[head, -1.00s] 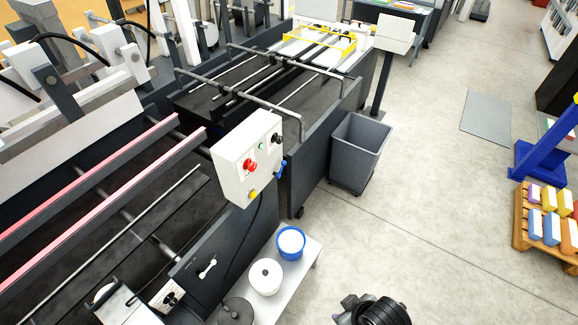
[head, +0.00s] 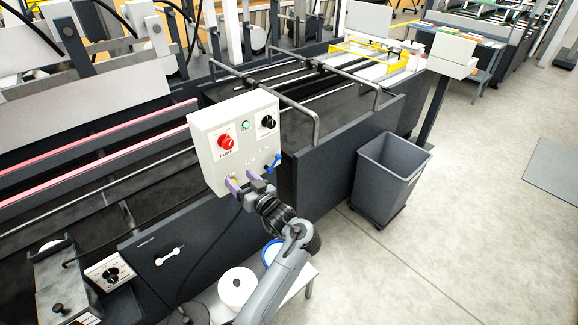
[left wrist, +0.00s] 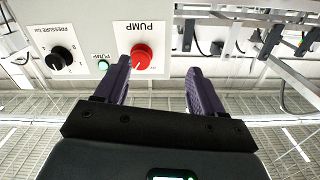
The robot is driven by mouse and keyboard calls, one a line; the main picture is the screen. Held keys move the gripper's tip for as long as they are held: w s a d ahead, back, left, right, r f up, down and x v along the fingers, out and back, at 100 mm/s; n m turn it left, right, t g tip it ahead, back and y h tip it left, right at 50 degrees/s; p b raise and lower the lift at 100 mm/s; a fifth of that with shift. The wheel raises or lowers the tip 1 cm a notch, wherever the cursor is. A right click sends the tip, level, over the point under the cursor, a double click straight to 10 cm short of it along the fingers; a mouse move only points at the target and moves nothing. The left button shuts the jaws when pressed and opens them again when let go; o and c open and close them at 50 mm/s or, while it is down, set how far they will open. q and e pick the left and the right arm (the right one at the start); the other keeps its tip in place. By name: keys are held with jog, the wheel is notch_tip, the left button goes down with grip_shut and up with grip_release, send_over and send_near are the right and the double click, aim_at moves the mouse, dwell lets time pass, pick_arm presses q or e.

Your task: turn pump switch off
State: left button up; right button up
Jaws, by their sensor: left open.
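The red pump switch (head: 226,141), a round knob on a white panel labelled PUMP, sits on the front of the white control box (head: 205,150). In the left wrist view the red knob (left wrist: 141,56) shows with a pale pointer line, close to the left-hand finger. My left gripper (head: 244,182) is open, with purple fingers, at the lower part of the box front, below the knob. In the left wrist view its fingers (left wrist: 156,74) are apart with nothing between them. Whether they touch the box I cannot tell. My right gripper is not in view.
A bent rail (head: 300,108) runs close on the right. A white tub (head: 237,287) stands below, and a grey bin (head: 388,175) stands right.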

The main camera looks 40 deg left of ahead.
aim_at(229, 146)
pick_arm(q)
jog(key=w+r+n+b, duration=0.2)
jog(key=w+r+b, duration=0.1)
jog(key=w+r, duration=0.1)
jog(key=a, duration=1)
jog(key=shift+w+a+r, duration=0.1)
jog(key=shift+w+a, duration=0.1)
jog(key=shift+w, duration=0.2)
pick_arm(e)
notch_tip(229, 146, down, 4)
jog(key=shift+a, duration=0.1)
pick_arm(q)
jog(key=shift+c, duration=0.5)
jog(key=c, duration=0.9)
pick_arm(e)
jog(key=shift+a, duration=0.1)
